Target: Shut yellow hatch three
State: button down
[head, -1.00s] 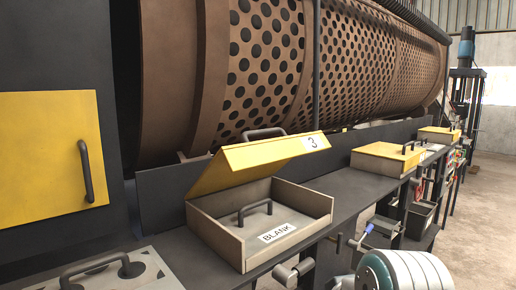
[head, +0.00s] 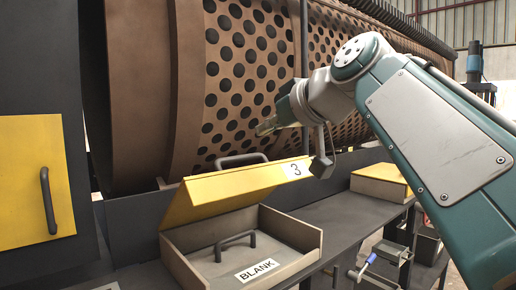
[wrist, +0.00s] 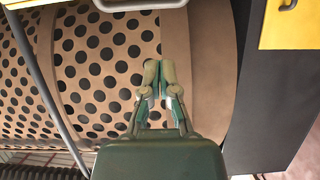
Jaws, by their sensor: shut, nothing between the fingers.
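Yellow hatch three (head: 225,190) stands partly open, its lid tilted up over a beige box (head: 308,232). The lid bears a white label "3" (head: 296,170), and a dark handle (head: 241,158) shows behind its upper edge. Inside the box lies a grey plate with a handle and a "BLANK" label (head: 258,270). My gripper (head: 262,129) is above and behind the lid, in front of the perforated drum, apart from the lid. In the wrist view my gripper (wrist: 162,72) is shut and empty against the drum background.
The brown perforated drum (head: 225,75) fills the back. A yellow door (head: 28,190) with a dark handle is at left; another yellow hatch (head: 378,182) is shut at right. A dark ledge (head: 340,212) runs between the boxes. A blue-handled crank (head: 368,262) sits below it.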

aim_at(243, 168)
jog(key=x, duration=0.9)
jog(key=shift+a+f, duration=0.1)
jog(key=shift+a, duration=0.35)
jog(key=shift+d+f, duration=0.15)
jog(key=shift+f, duration=0.05)
jog(key=shift+s+d+f, duration=0.4)
jog(key=shift+s+f, duration=0.15)
jog(key=shift+s, duration=0.05)
jog(key=shift+s+f, duration=0.5)
jog(key=shift+f, duration=0.25)
jog(key=shift+d, duration=0.2)
jog(key=shift+s+f, duration=0.1)
